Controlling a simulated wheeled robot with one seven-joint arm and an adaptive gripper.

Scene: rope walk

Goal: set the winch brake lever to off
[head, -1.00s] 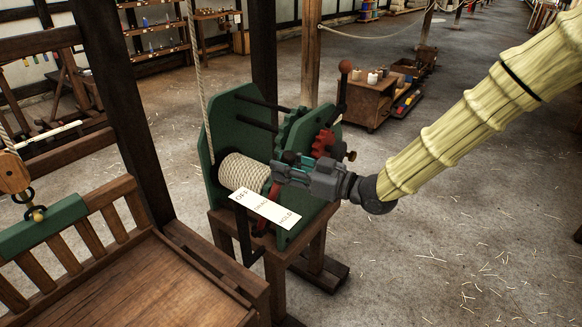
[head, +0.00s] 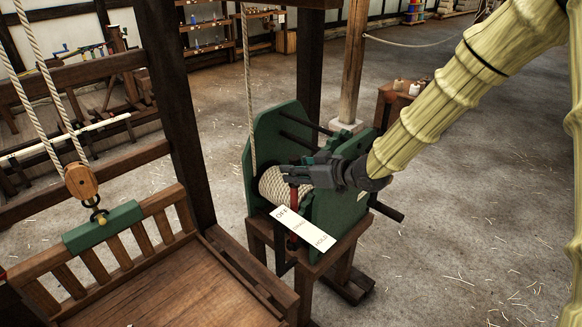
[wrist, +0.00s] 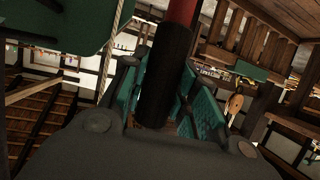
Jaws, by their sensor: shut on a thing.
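The brake lever (head: 293,196) is red with a black grip, on the green-sided winch (head: 275,122). The white label plate (head: 303,228) reads OFF at its left end, a middle mark, and HOLD at its right end. The lever's red shaft shows just above the plate, near the OFF end; its exact setting is hard to tell. My gripper (head: 288,173) is at the lever's top, in front of the rope drum (head: 271,184). In the wrist view the black grip (wrist: 164,80) stands between my teal finger pads, with the red shaft beyond it. My fingers hide the grip in the head view.
A hanging rope (head: 249,90) runs down to the drum. A dark wooden post (head: 185,110) and a slatted wooden platform (head: 165,285) stand left of the winch. The winch rests on a wooden stand (head: 325,262). The floor to the right is open.

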